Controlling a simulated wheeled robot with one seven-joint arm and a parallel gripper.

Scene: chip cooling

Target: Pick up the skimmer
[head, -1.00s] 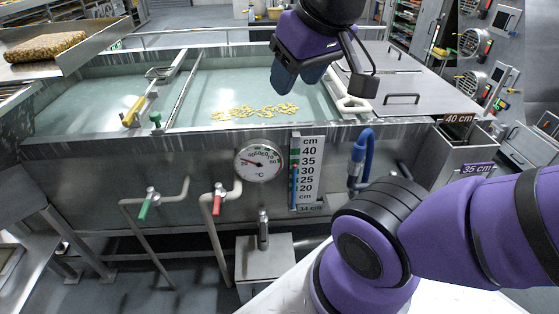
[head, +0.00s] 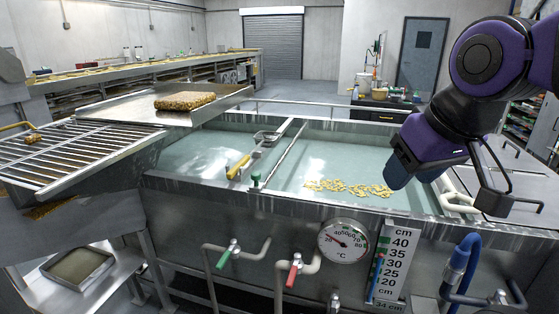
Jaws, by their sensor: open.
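The skimmer lies across the left part of the water tank (head: 190,181), with its yellow handle (head: 238,167) toward the near rim and its shallow metal head (head: 267,137) farther back. My gripper (head: 402,180) points down over the right part of the tank, well to the right of the skimmer and apart from it. Its blue fingers are open and hold nothing that I can see; one finger largely hides the other. Yellow chips (head: 348,187) float in the water just left of the gripper.
A metal divider bar (head: 287,152) runs beside the skimmer. A tray with a brown chip block (head: 185,101) stands behind left, and a slatted rack (head: 75,150) is at left. A dial gauge (head: 343,241), level scale (head: 395,262) and valves (head: 294,268) line the tank front.

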